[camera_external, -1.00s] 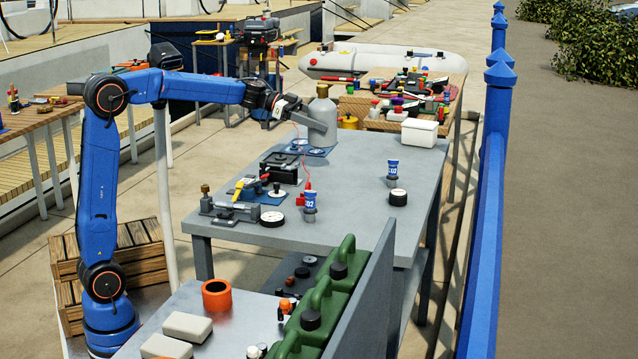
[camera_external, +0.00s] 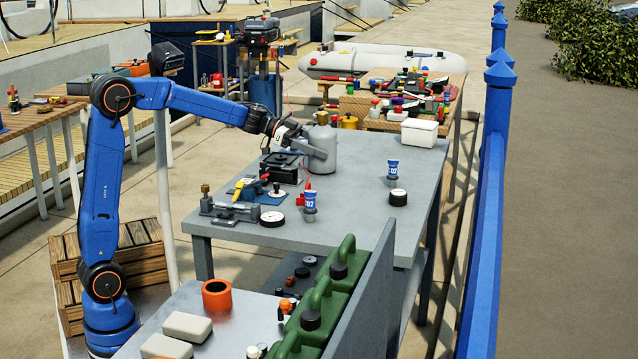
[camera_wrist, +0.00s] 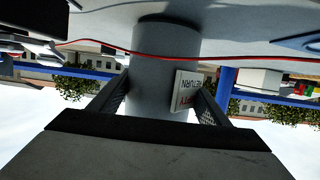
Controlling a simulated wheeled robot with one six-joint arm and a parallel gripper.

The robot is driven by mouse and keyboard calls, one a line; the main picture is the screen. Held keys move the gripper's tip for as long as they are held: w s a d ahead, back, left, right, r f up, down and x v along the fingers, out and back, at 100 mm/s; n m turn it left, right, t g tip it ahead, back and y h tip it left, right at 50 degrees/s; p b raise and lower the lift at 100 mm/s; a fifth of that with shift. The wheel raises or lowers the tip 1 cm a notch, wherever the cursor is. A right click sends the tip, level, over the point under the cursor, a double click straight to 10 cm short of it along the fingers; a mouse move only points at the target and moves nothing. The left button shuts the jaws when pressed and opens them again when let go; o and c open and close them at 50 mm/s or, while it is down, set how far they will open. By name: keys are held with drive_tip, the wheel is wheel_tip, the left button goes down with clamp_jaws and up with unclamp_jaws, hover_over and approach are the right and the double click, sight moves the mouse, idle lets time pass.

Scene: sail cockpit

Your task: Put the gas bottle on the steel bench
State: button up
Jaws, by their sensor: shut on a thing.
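The gas bottle (camera_external: 322,152) is a grey cylinder with a narrower top, upright over the far end of the grey steel bench (camera_external: 350,215). My gripper (camera_external: 305,143) is shut on its side. In the wrist view, which is upside down, the bottle (camera_wrist: 165,60) sits between my fingers (camera_wrist: 160,105). A white tag with "RETURN" (camera_wrist: 187,90) is by the right finger. The bottle's base is at or just above the bench top; a dark shadow lies there, and I cannot tell whether they touch.
A black boxy device (camera_external: 282,168), a grey vice-like tool (camera_external: 230,208), blue-white cups (camera_external: 310,200) and round gauges stand on the bench. A white box (camera_external: 419,132) is behind. Green jerrycans (camera_external: 325,295) stand in front. The bench's right middle is mostly clear. A thin red cord (camera_wrist: 240,57) crosses the wrist view.

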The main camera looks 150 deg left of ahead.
drive_tip(key=o, duration=1.9)
drive_tip(key=shift+f, duration=0.1)
drive_tip(key=shift+o, duration=0.2)
drive_tip(key=shift+s+d+r, duration=0.15)
drive_tip(key=shift+s+r, duration=0.05)
drive_tip(key=shift+o, duration=0.4)
drive_tip(key=v, duration=1.1)
drive_tip(key=shift+s+d, duration=0.15)
